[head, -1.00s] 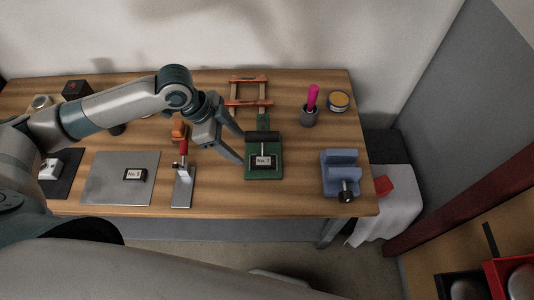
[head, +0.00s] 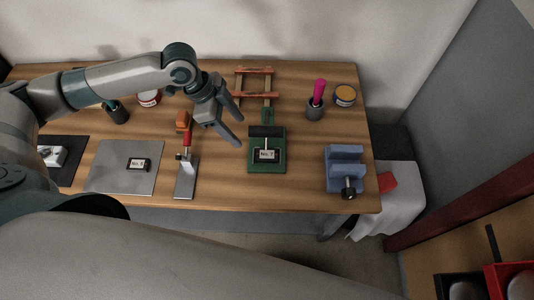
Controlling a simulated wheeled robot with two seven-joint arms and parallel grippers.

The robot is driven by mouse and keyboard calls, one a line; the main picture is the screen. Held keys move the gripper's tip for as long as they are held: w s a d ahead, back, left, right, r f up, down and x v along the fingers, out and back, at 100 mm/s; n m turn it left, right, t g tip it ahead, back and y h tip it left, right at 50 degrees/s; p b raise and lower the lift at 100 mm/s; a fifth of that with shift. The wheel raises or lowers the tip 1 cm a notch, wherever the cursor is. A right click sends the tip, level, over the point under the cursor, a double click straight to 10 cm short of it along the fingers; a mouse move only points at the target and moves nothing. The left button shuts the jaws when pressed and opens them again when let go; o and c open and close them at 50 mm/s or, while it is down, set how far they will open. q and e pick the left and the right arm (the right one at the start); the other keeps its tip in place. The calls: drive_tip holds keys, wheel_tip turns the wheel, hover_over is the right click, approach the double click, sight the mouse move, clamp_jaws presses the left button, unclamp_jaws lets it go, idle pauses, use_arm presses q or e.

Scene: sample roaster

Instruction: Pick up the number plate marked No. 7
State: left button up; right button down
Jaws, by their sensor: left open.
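A small dark number plate with a white label (head: 267,155) sits on a green fixture (head: 281,160) with a dark bar across it. A second dark plate with a white label (head: 138,164) lies on a grey metal sheet (head: 105,174). Both labels start with "No."; their digits are too small to read surely. My left gripper (head: 239,131) is open and empty, above the table just left of the green fixture, apart from both plates. My right gripper is not in view.
A red-handled clamp (head: 187,165) stands left of the green fixture, with an orange block (head: 183,121) behind. A blue vise (head: 345,170) stands at right. A wooden frame (head: 254,84), a cup with a pink handle (head: 315,107) and a tin (head: 344,96) are at the back.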

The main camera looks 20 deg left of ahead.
use_arm(q)
drive_tip(key=p, duration=0.2)
approach(263, 154)
wheel_tip(263, 154, down, 3)
idle(0.3)
drive_tip(key=shift+d+f+p, duration=0.3)
drive_tip(key=shift+d+p, duration=0.05)
drive_tip(key=shift+d, duration=0.1)
drive_tip(key=shift+d+p+x, duration=0.25)
drive_tip(key=shift+p+x, duration=0.5)
drive_tip(key=shift+x, duration=1.4)
drive_tip(key=shift+w+r, duration=0.1)
drive_tip(key=c, duration=1.3)
